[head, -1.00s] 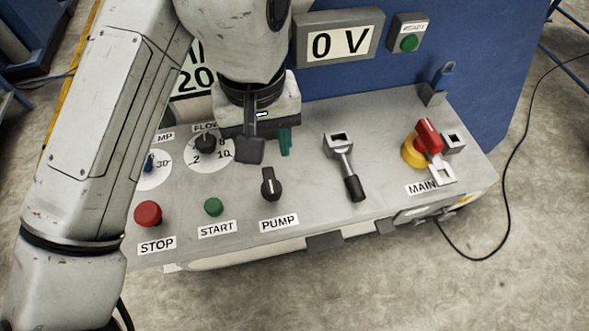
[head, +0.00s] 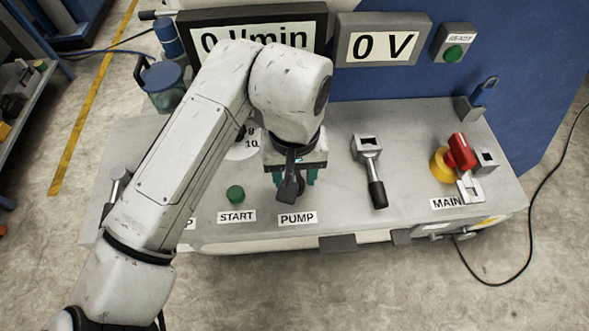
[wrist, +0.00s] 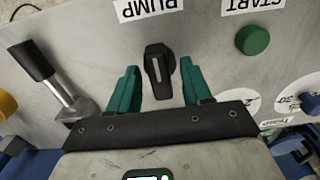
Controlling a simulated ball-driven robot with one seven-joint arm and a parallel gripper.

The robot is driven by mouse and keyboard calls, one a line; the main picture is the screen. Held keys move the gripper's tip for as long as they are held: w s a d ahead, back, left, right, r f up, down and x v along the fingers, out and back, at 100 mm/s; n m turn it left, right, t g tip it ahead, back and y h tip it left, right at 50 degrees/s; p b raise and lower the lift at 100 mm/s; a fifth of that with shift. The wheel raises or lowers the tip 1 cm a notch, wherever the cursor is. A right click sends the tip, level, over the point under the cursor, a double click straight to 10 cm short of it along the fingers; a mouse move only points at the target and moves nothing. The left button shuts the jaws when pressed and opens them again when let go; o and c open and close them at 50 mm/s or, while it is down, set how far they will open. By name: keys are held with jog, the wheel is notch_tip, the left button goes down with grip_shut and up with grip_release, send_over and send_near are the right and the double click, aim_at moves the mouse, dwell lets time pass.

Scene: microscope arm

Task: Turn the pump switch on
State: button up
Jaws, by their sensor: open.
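The pump switch (wrist: 158,68) is a black rotary knob with a pale line on the grey panel, beside the PUMP label (head: 297,218). In the wrist view its line runs nearly straight up and down the picture. My gripper (wrist: 159,80) is open, with one teal finger on each side of the knob and a visible gap to both. Whether the fingertips are down at knob height I cannot tell. In the head view my gripper (head: 295,180) is over the knob's place and hides most or all of it.
The green START button (head: 235,194) is close by on the left. A black-handled lever (head: 376,190) stands to the right, then the red MAIN switch (head: 460,150) on its yellow base.

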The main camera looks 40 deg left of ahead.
grip_shut()
dwell(0.3)
jog(key=shift+m, duration=0.3)
jog(key=m+p, duration=0.1)
jog(key=m, duration=0.2)
jog(key=shift+d+p, duration=0.1)
jog(key=shift+p, duration=0.3)
jog(key=m+p, duration=0.1)
jog(key=m, duration=0.4)
jog(key=shift+f, duration=0.1)
jog(key=m, duration=0.4)
jog(key=shift+f+m, duration=0.1)
jog(key=shift+m, duration=0.2)
jog(key=m, duration=0.4)
jog(key=shift+s+m, duration=0.1)
jog(key=shift+m, duration=0.2)
